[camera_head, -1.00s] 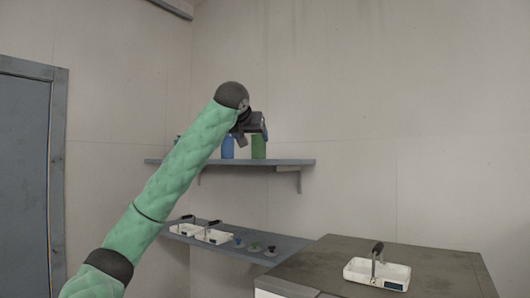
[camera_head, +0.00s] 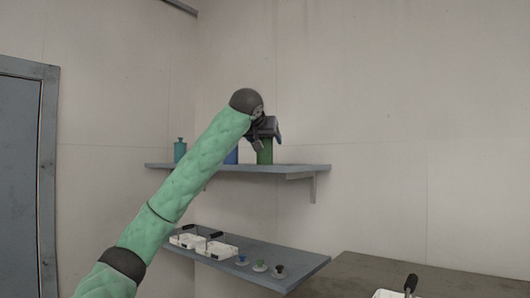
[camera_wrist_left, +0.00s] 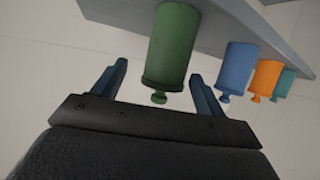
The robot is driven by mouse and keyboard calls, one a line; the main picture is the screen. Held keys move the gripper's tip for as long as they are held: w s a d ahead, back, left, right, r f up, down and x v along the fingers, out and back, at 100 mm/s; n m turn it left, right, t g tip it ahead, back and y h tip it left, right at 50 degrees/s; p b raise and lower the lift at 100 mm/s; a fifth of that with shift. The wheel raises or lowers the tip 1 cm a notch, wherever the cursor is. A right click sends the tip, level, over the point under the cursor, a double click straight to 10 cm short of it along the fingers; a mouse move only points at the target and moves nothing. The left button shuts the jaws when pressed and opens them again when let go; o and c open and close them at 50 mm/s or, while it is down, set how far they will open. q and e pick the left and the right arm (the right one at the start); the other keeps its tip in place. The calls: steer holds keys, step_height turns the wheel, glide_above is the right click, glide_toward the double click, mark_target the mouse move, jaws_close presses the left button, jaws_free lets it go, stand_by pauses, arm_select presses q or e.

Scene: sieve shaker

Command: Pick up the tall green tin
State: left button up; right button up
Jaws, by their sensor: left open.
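The tall green tin (camera_head: 265,151) stands on the upper wall shelf, partly hidden behind my left gripper (camera_head: 268,136). In the left wrist view the green tin (camera_wrist_left: 171,47) shows between and just beyond the two fingers of the open left gripper (camera_wrist_left: 160,82), with its small knob pointing toward the palm. The fingers sit on either side of the tin's knob end, with a gap visible on both sides. The jaws hold nothing. My right gripper is not in view.
On the upper shelf (camera_head: 300,168) a blue tin (camera_wrist_left: 236,68), an orange tin (camera_wrist_left: 265,78) and a teal tin (camera_head: 180,150) stand in a row beside the green one. A lower shelf (camera_head: 300,268) holds white trays (camera_head: 216,249) and small knobbed pieces. A dark-topped counter (camera_head: 350,272) is at lower right.

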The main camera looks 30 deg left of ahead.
mark_target(266, 145)
arm_select(q)
steer(key=shift+w+a, duration=0.15)
steer(key=shift+w, duration=0.1)
steer(key=w+p, duration=0.1)
steer(key=w+a+p, duration=0.1)
steer(key=p, duration=0.1)
steer(key=shift+a+f, duration=0.2)
steer(key=shift+w+a+f+p, duration=0.25)
steer(key=shift+w+p, duration=0.3)
steer(key=shift+w, duration=0.05)
steer(key=shift+w+a+f, duration=0.1)
steer(key=shift+w+f, duration=0.35)
steer(key=shift+w, duration=0.1)
steer(key=shift+s, duration=0.1)
steer(key=c, duration=1.1)
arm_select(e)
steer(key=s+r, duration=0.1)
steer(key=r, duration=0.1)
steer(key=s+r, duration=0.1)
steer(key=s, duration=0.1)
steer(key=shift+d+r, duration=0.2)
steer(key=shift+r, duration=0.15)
